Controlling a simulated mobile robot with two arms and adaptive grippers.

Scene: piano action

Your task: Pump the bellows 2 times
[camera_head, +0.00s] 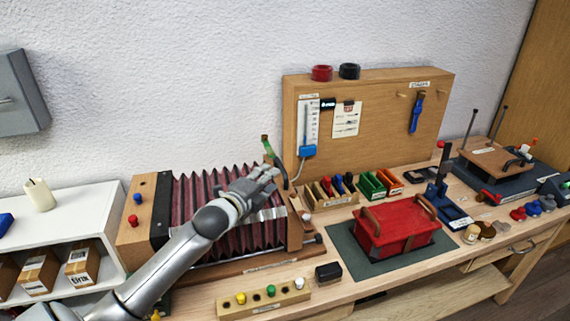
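The bellows (220,182) lie on the left part of the workbench. They have dark red pleats between a wooden end block with a black plate on the left and a wooden end on the right. The pleats look spread out. My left gripper (268,178) is over the right part of the bellows, near their right end and a green-tipped upright lever (267,147). Whether it touches the bellows or the lever I cannot tell. Its fingers are small and overlap in this view, and my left arm hides the front of the pleats. My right gripper is not in view.
A red box with handles (398,232) sits on a green mat (345,247) right of the bellows. A strip with coloured pegs (262,297) and a black block (328,271) lie in front. A wooden back panel (380,115) stands behind. A white shelf (75,225) is at left.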

